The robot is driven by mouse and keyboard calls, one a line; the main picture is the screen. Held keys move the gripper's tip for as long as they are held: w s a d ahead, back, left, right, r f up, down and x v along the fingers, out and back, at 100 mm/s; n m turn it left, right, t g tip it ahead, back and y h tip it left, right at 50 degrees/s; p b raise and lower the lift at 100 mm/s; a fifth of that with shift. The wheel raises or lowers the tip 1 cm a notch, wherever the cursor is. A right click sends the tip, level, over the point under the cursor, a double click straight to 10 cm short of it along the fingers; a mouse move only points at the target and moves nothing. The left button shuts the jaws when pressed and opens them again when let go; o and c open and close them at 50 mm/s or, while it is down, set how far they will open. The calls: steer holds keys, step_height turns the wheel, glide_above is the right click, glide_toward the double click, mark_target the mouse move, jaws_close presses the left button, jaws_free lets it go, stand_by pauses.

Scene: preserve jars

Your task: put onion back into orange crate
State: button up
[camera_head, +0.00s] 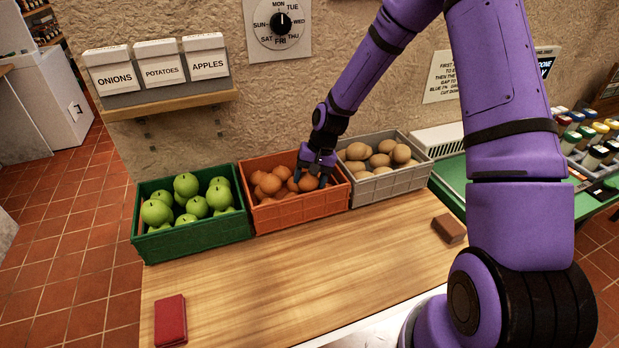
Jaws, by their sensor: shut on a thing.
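The orange crate (304,209) stands at the back of the wooden table, between a green crate and a grey crate. It holds several orange-brown onions (270,184). My gripper (308,184) points down into the right part of the orange crate. It is shut on an onion (309,183) at the level of the other onions. Whether this onion touches those beside it, I cannot tell. The gripper's fingers partly hide the onion and the crate's back right corner.
The green crate (197,237) with green apples is at left, the grey crate (392,184) with potatoes at right. A red book-like item (170,320) and a brown block (449,228) lie on the table (290,282). Its middle is clear. A labelled shelf (170,104) hangs above.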

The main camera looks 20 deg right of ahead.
steer(key=o, duration=1)
steer(key=shift+f, duration=0.1)
steer(key=v, duration=1.3)
steer(key=s+r+n+t+h, duration=0.2)
steer(key=s+r+t+h, duration=0.15)
steer(key=s+r, duration=1.3)
steer(key=s+d+r+n+t, duration=0.1)
steer(key=s+r, duration=0.3)
steer(key=s, duration=0.3)
steer(key=s+d+r+t, duration=0.1)
steer(key=s+r, duration=0.2)
steer(key=s, duration=0.5)
steer(key=shift+r+n, duration=0.35)
steer(key=shift+n, duration=0.05)
steer(key=shift+d, duration=0.1)
